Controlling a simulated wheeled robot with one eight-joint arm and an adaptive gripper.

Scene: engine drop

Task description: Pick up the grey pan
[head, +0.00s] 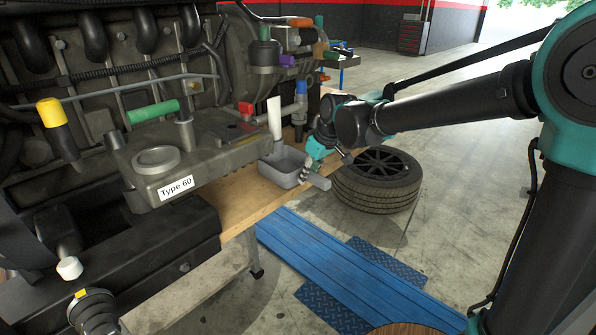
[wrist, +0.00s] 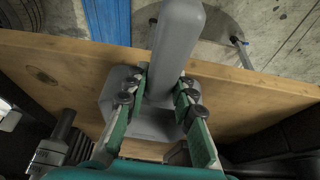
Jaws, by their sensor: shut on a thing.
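The grey pan (head: 278,173) is a rectangular tray with a thick handle (head: 319,182), at the edge of the wooden bench top beside the engine. My gripper (head: 308,172) is at the pan's handle side, coming from above. In the wrist view, the fingers of my gripper (wrist: 164,82) lie on either side of the grey handle (wrist: 177,45), shut on it. Part of the pan's body (wrist: 150,125) shows between and behind the fingers. Whether the pan rests on the wood or is slightly raised cannot be told.
The engine block with the "Type 60" plate (head: 157,187) stands close on the left. A wooden bench top (head: 235,205) runs under the pan. A tyre (head: 377,183) lies on the floor to the right. Blue ramps (head: 335,270) lie on the floor in front.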

